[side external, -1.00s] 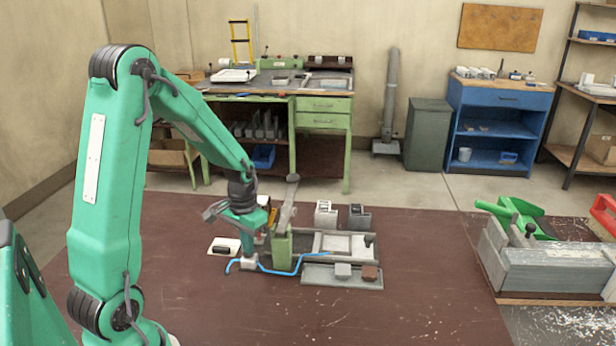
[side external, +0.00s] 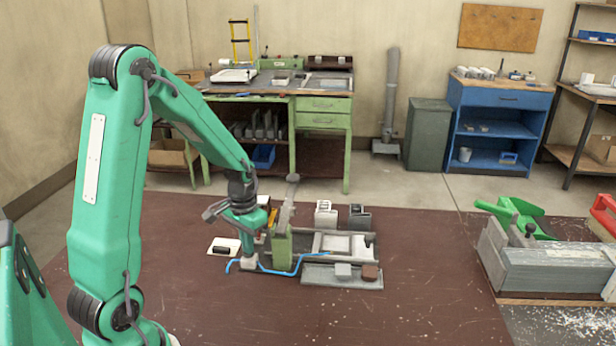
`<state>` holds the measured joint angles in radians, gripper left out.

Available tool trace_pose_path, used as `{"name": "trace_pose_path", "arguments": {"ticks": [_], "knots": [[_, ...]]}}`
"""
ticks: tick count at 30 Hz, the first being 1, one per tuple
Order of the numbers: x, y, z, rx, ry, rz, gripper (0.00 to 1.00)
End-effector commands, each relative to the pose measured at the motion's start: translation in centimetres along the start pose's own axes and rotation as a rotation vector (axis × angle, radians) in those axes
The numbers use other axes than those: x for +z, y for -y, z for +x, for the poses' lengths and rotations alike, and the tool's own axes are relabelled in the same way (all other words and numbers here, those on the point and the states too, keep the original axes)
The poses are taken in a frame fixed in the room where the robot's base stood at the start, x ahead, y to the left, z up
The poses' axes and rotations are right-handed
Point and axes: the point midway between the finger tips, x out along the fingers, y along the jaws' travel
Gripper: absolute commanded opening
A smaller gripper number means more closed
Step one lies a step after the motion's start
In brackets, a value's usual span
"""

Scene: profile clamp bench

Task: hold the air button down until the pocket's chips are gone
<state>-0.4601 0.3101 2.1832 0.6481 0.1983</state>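My gripper (side external: 249,252) points down at the left end of the clamp fixture. Its tip is at a small grey block (side external: 249,263) with a blue hose, which appears to be the air button's housing. The button itself is hidden under my gripper, and the fingers are too small to tell open from shut. The blue hose (side external: 285,272) runs right from the block to the fixture. The fixture (side external: 340,272) has a green upright (side external: 281,248) with a grey lever (side external: 287,208). Its pale pocket area (side external: 338,243) is in view; I cannot make out chips in it.
A white plate with a black piece (side external: 222,247) lies left of my gripper. Two small holders (side external: 325,214) (side external: 360,217) stand behind. The front of the brown bench (side external: 410,310) is clear.

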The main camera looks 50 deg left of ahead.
Motion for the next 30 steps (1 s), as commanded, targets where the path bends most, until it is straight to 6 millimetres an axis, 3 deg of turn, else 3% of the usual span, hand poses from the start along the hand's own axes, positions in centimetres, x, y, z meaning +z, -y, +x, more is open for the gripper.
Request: {"name": "trace_pose_path", "arguments": {"ticks": [8,30], "knots": [[0.0,0.0,-0.4,0.0,0.0,0.0,0.0],[-0.1,0.0,-4.5,0.0,-0.002,0.0,0.0]]}}
